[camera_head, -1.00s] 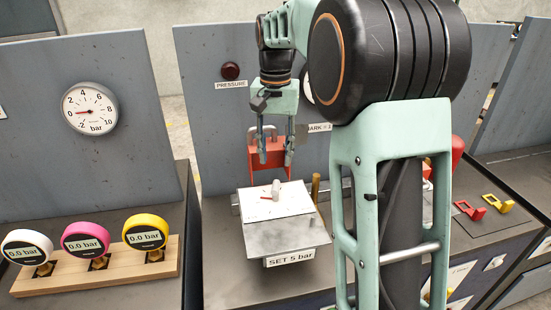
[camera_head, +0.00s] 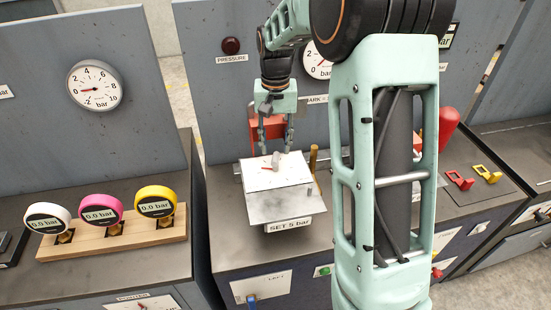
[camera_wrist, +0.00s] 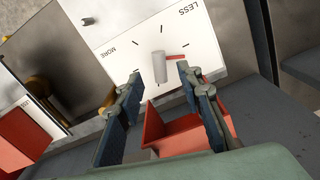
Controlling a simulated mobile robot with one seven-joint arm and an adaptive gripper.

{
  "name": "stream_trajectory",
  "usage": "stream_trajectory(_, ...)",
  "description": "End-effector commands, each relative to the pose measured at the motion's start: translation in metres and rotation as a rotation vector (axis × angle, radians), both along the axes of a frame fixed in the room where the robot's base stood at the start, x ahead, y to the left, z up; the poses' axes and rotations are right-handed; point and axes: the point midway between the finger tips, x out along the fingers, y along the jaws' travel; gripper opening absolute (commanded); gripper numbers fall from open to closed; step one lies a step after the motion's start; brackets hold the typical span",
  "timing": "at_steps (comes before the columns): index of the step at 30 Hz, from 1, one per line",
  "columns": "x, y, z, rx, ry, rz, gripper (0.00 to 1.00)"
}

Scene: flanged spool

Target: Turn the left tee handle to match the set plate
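The left tee handle is a pale grey bar (camera_head: 276,160) standing on a white dial plate (camera_head: 258,180) atop a metal box. In the wrist view the handle (camera_wrist: 160,68) stands among tick marks, with a red pointer beside it and the words LESS and MORE. The set plate (camera_head: 290,226) on the box front reads "SET 5 bar". My gripper (camera_head: 276,147) is open, just above and behind the handle. In the wrist view its fingertips (camera_wrist: 159,74) appear on either side of the handle, apart from it; the exact height gap cannot be told.
A red bracket (camera_head: 266,128) stands behind the dial plate, close to my fingers. A brass post (camera_head: 313,160) rises to its right. Several digital gauges stand on a wooden rack (camera_head: 110,240) at left. A round bar gauge (camera_head: 95,86) hangs above, its needle near 0.

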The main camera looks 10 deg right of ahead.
Motion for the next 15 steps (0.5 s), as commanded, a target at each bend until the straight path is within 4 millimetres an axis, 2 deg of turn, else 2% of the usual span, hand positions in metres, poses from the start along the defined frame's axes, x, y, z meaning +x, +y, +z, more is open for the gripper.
stream_trajectory(3, -0.001, 0.000, -0.024, 0.000, 0.005, 0.000, 0.33)
stream_trajectory(7, -0.001, 0.000, -0.045, 0.001, 0.004, 0.000, 0.33)
stream_trajectory(15, 0.000, 0.000, -0.067, 0.000, 0.001, -0.001, 0.33)
